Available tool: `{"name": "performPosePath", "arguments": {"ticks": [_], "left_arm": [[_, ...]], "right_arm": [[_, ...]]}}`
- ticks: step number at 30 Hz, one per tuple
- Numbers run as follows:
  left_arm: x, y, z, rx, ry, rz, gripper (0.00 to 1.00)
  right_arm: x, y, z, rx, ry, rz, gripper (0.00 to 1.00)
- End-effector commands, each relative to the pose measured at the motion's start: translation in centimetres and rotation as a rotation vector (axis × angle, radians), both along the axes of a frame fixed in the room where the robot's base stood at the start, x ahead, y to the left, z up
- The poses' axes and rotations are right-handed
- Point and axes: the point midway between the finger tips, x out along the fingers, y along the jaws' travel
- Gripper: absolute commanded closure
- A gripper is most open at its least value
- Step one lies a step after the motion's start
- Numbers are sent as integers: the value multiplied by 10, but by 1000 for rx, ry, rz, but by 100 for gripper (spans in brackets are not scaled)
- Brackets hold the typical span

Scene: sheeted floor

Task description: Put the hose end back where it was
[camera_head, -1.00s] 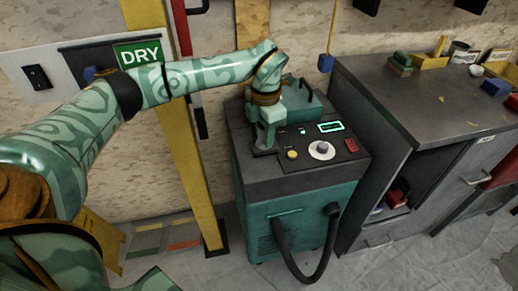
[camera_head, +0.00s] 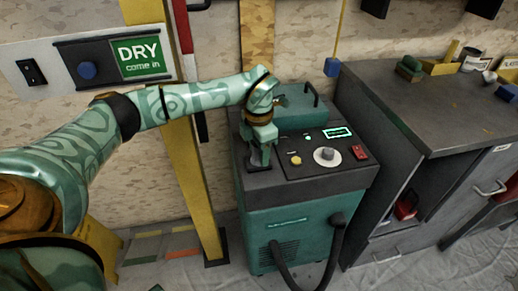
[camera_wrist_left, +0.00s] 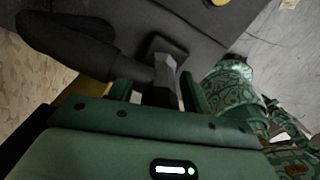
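A black hose (camera_head: 338,245) hangs in a loop at the front of the teal machine (camera_head: 310,228), one end at a black elbow on the right. The loop's bottom leaves the frame. My left gripper (camera_head: 260,158) points down over the left of the machine's dark top, at a black base. In the left wrist view its green fingers (camera_wrist_left: 157,88) stand apart, with a dark upright piece (camera_wrist_left: 166,72) between them and gaps seen on both sides. My right gripper is out of view.
Right of my left gripper are a yellow button (camera_head: 295,159), a round dial (camera_head: 327,155) and a red switch (camera_head: 360,152). A grey cabinet (camera_head: 430,110) stands close on the right, and a yellow post (camera_head: 190,180) on the left. Sheeted floor lies in front.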

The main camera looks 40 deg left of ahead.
Motion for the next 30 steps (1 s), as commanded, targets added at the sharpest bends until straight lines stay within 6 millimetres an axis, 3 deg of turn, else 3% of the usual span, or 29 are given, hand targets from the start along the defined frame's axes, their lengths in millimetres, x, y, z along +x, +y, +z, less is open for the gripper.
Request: {"name": "performPosePath", "arguments": {"ticks": [10,24,30], "left_arm": [[0,0,4,0,-1,1,48],[0,0,106,0,-7,2,48],[0,0,123,0,-2,0,48]], "right_arm": [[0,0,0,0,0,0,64],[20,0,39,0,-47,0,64],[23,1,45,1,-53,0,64]]}}
